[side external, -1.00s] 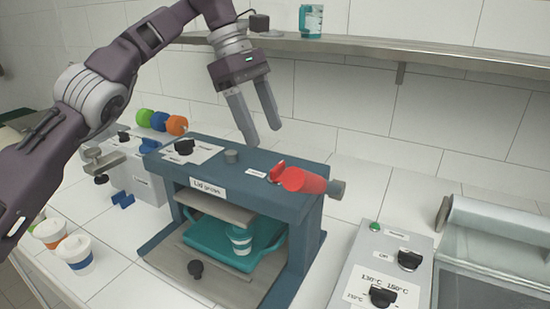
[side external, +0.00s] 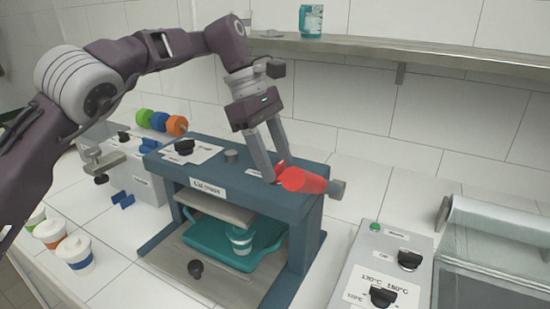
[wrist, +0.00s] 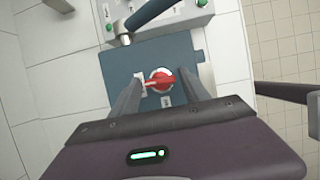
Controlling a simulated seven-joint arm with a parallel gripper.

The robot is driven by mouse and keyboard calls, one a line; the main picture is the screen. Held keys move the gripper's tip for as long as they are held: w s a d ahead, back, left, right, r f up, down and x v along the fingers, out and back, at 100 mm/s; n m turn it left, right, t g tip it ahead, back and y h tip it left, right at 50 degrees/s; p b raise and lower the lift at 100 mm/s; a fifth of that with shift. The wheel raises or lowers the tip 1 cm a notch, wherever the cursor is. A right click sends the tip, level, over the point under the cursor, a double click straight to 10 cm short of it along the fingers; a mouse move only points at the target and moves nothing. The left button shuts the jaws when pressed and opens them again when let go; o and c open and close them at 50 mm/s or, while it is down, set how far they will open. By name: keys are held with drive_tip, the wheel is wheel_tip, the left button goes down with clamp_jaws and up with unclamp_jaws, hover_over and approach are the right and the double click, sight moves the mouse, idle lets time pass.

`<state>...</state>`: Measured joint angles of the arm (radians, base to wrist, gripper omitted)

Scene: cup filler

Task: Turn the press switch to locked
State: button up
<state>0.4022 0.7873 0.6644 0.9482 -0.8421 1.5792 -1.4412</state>
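The press switch (wrist: 161,80) is a red round knob with a handle pointing left in the wrist view. It sits on the right end of the blue-grey lid press (side external: 232,176), where my fingers partly hide its handle. Small labels lie left of it and below it in the wrist view; I cannot read them. My gripper (side external: 277,172) points down at the switch. Its fingers are apart, one on each side of the handle in the wrist view (wrist: 160,78). I cannot tell whether they touch the switch.
A teal tray (side external: 208,231) with a cup (side external: 240,241) is inside the press. A black knob (side external: 184,147) and a grey knob (side external: 231,156) are on its top. A grey control box (side external: 345,285) stands to the right, and a shelf (side external: 430,57) runs behind.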

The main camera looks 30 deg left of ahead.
drive_tip(key=c, duration=1)
drive_tip(key=n+t, duration=0.1)
drive_tip(key=n, duration=0.3)
drive_tip(key=shift+s+n+t, duration=0.2)
drive_tip(key=shift+n+t, duration=0.2)
drive_tip(key=n, duration=0.2)
drive_tip(key=n+t+y, duration=0.1)
drive_tip(key=n, duration=0.1)
drive_tip(key=shift+d+t, duration=0.15)
drive_tip(key=shift+t, duration=0.15)
drive_tip(key=n+y, duration=0.1)
drive_tip(key=n, duration=0.4)
drive_tip(key=shift+s+d+t+y, duration=0.1)
drive_tip(key=shift+t+y, duration=0.3)
drive_tip(key=shift+d+n+y, duration=0.1)
drive_tip(key=shift+n+y, duration=0.6)
drive_tip(key=shift+n, duration=1.5)
drive_tip(key=o, duration=1.4)
